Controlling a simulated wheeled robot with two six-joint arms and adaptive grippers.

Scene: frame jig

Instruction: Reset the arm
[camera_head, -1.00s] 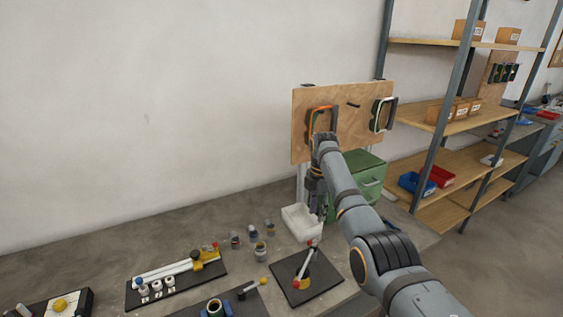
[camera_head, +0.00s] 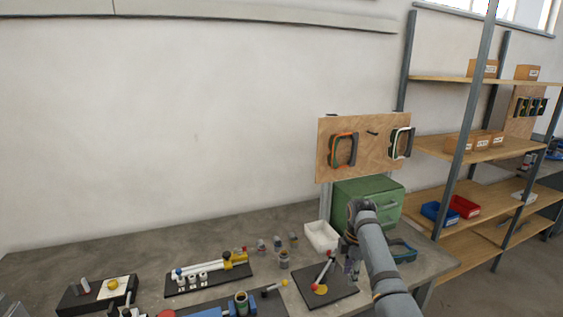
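My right arm comes in from the lower right, and its gripper (camera_head: 352,262) hangs low over the workbench (camera_head: 60,250), just right of the white bin. The gripper is small and dark here, and I cannot tell whether its fingers are apart or closed. It stands in front of the green metal box (camera_head: 370,198) and beside the black plate with the red-tipped lever (camera_head: 325,282).
A wooden board (camera_head: 362,148) with an orange-and-green frame tool (camera_head: 343,150) and another frame (camera_head: 401,142) stands behind. A white bin (camera_head: 321,237), several small jars (camera_head: 284,259) and a jig with white rods (camera_head: 208,272) sit on the bench. Shelves (camera_head: 470,148) stand at the right.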

